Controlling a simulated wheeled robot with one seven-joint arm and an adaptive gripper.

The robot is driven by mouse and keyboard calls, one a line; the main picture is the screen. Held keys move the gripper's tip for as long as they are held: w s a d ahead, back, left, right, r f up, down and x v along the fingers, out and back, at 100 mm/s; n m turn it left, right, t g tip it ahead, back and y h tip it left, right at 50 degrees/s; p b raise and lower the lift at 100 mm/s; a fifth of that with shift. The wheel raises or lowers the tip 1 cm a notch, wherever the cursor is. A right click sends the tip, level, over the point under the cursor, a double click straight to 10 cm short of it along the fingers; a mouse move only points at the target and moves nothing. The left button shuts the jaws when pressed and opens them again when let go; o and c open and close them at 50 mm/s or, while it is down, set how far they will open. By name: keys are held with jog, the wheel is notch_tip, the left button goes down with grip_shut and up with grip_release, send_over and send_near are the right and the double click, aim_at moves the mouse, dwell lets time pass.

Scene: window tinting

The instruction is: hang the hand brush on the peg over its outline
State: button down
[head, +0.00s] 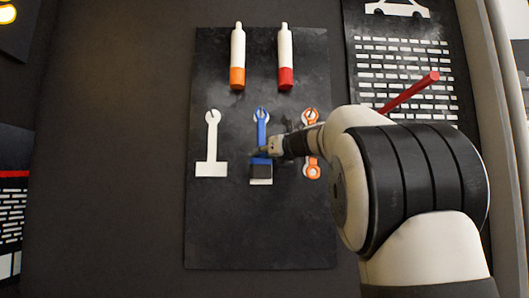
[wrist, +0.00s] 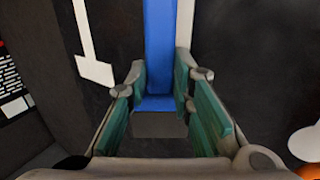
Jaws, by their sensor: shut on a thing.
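The hand brush (head: 261,133) has a blue handle and a dark head, and is upright in front of the middle white outline (head: 261,182) on the black board. A white strip of that outline shows below the brush head. The handle's top overlaps the dark peg (head: 262,113); I cannot tell whether the peg is through its hole. My gripper (head: 264,151) comes from the right and is shut on the brush's lower handle. In the wrist view the blue handle (wrist: 160,40) runs up between the green finger pads of my gripper (wrist: 162,85).
An empty white outline (head: 211,150) is left of the brush. An orange tool (head: 311,172) hangs to the right, close to my wrist. Two white bottles, orange-tipped (head: 237,55) and red-tipped (head: 285,55), are above. A red rod (head: 410,92) sticks out at right. The lower board is clear.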

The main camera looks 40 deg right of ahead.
jog(key=c, duration=1.3)
grip_release()
jog(key=s, duration=0.8)
jog(key=s+a, duration=0.1)
jog(key=s, duration=0.3)
jog(key=shift+f, duration=0.1)
